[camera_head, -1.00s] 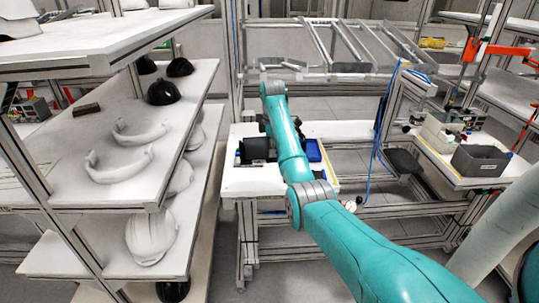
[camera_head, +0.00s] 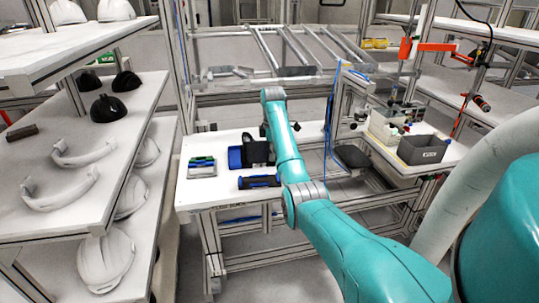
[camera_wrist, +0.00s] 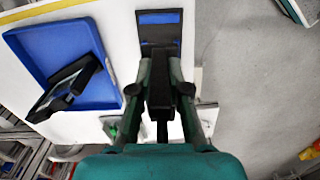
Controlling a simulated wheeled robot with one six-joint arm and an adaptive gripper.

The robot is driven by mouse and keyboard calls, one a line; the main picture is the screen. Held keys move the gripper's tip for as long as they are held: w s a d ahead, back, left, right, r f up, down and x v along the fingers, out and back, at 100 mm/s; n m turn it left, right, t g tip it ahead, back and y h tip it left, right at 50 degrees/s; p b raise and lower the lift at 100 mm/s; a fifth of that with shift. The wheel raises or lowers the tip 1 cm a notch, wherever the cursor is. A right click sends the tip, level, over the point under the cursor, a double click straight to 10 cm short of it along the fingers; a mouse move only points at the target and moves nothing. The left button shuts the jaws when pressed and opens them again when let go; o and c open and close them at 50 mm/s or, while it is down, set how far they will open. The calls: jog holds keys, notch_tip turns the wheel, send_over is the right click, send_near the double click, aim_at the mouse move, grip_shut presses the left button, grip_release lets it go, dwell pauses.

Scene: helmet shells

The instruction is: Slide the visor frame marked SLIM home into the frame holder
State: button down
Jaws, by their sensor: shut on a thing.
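My gripper (camera_wrist: 161,78) is in the middle of the wrist view, its two fingers closed on a narrow dark piece, which I take to be the visor frame (camera_wrist: 160,95). No SLIM mark is readable. A black piece with a blue panel (camera_wrist: 160,27) lies beyond the fingertips, near the table's edge; it may be the frame holder. Whether the held piece touches it I cannot tell. A blue tray (camera_wrist: 52,42) to the left holds another black frame-like part (camera_wrist: 66,88). In the head view my arm hides the fingers, and a black-and-blue item (camera_head: 260,181) lies near the table's front edge.
The white table (camera_head: 215,194) also carries a small green and grey box (camera_head: 202,167). A shelf rack (camera_head: 85,185) with white shells and curved white parts stands left. A grey bin (camera_head: 422,149) is on the right-hand bench. Floor shows beyond the table edge.

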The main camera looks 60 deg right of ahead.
aim_at(272, 166)
jog(key=shift+f, duration=2.9)
jog(key=shift+f, duration=1.1)
jog(key=c, duration=1.1)
grip_release()
jog(key=shift+o, duration=0.2)
jog(key=shift+r, duration=3.75)
